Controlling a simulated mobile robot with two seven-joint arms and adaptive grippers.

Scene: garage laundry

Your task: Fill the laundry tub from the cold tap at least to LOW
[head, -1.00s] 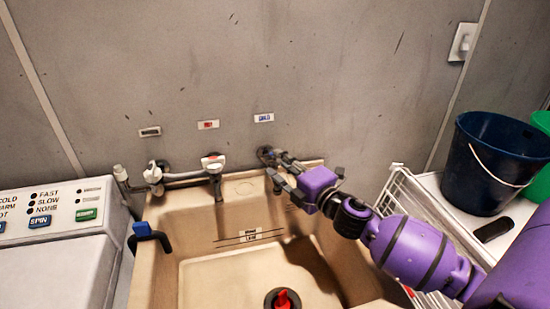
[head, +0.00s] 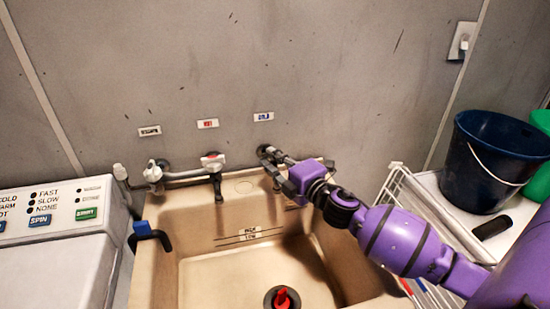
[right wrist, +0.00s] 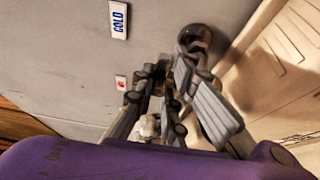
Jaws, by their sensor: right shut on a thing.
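The beige laundry tub (head: 158,240) stands against the grey wall, with HIGH and LOW lines (head: 250,236) on its back wall. A red plug (head: 283,298) stands in the drain at its bottom. No water stream shows. The cold tap (head: 265,152) is at the wall under the blue-lettered label (head: 263,117), which reads COLD (right wrist: 118,18) in the right wrist view. My right gripper (head: 275,166) is shut on the cold tap's handle; its fingers (right wrist: 178,95) hide most of the handle. My left gripper is not in view.
The hot tap (head: 213,163), with a red mark, and its spout are left of the cold tap. Another white valve (head: 153,173) is further left. A washer panel (head: 50,210) borders the tub. A dark blue bucket (head: 490,165) stands on a white rack at right.

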